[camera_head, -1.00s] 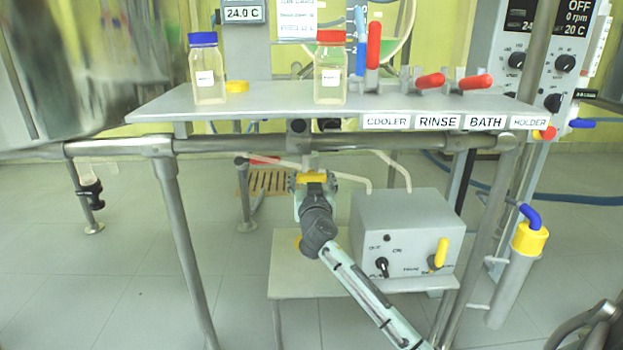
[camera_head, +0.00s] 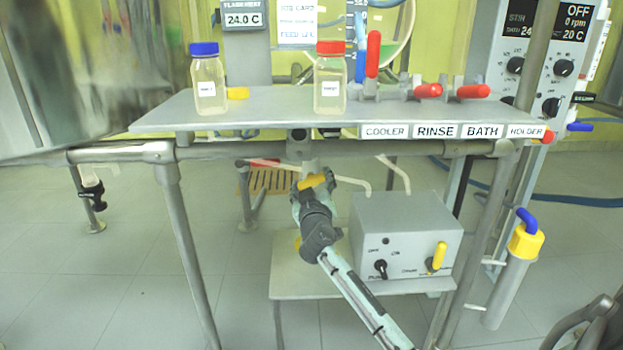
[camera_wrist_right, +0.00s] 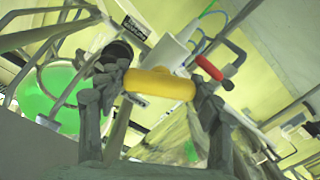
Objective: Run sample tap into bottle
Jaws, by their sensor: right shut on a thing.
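A yellow tap handle (camera_head: 312,181) sits on a grey pipe just under the front edge of the shelf. My right gripper (camera_head: 313,184) is around it from below. In the right wrist view the yellow handle (camera_wrist_right: 160,84) lies across between the two fingers of the right gripper (camera_wrist_right: 155,90), which are shut on it. A blue-capped bottle (camera_head: 208,85) and a red-capped bottle (camera_head: 329,85) stand upright on the shelf, both labelled and apart from the gripper. The tap's outlet is hidden behind my gripper. My left gripper is not in view.
A grey control box (camera_head: 405,235) stands on a low stand (camera_head: 290,275) behind my right arm. A steel vessel (camera_head: 85,65) fills the upper left.

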